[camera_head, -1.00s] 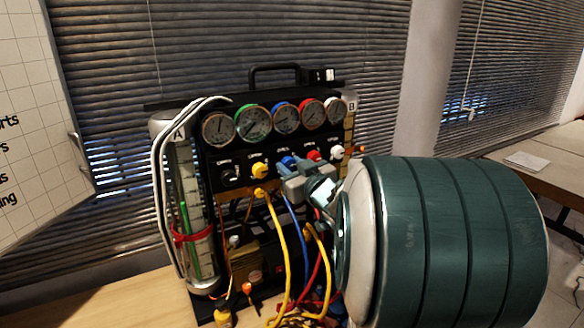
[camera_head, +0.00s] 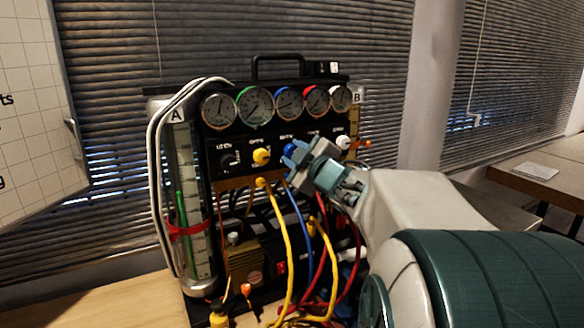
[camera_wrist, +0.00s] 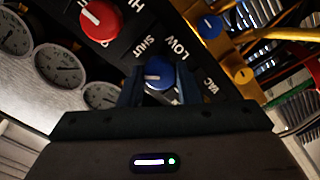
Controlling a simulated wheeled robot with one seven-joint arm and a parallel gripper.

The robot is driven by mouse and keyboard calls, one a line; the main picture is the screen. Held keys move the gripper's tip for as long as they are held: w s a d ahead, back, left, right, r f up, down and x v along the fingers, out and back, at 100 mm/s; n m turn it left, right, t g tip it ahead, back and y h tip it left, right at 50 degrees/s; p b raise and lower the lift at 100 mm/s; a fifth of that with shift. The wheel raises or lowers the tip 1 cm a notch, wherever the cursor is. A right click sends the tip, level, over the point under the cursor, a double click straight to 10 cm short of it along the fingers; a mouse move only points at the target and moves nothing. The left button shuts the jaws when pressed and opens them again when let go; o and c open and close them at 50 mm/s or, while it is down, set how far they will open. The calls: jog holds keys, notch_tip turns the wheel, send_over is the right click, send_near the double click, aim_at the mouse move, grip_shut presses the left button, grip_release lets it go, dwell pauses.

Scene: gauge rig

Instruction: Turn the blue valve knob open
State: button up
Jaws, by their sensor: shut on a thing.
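The blue valve knob (camera_wrist: 158,73) is on the rig's black panel, between the labels "SHUT" and "LOW" in the wrist view. A white mark shows on its face. My gripper (camera_wrist: 160,86) has one finger on each side of the knob and is shut on it. In the head view, my gripper (camera_head: 297,157) reaches in from the right, and only a bit of the blue knob (camera_head: 288,149) shows beside the fingers. The gauge rig (camera_head: 215,145) stands on the table with a row of round gauges above the knobs.
The red knob (camera_wrist: 100,20) is close by in the wrist view. Yellow hoses (camera_head: 283,240) and a blue hose (camera_head: 299,215) hang below the panel. Clear wood table (camera_head: 110,305) lies front left.

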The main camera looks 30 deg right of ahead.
jog(key=shift+f+n+b, duration=0.1)
jog(key=shift+n+b, duration=3.1)
jog(key=shift+n, duration=1.5)
jog(key=o, duration=1)
jog(key=shift+c, duration=0.2)
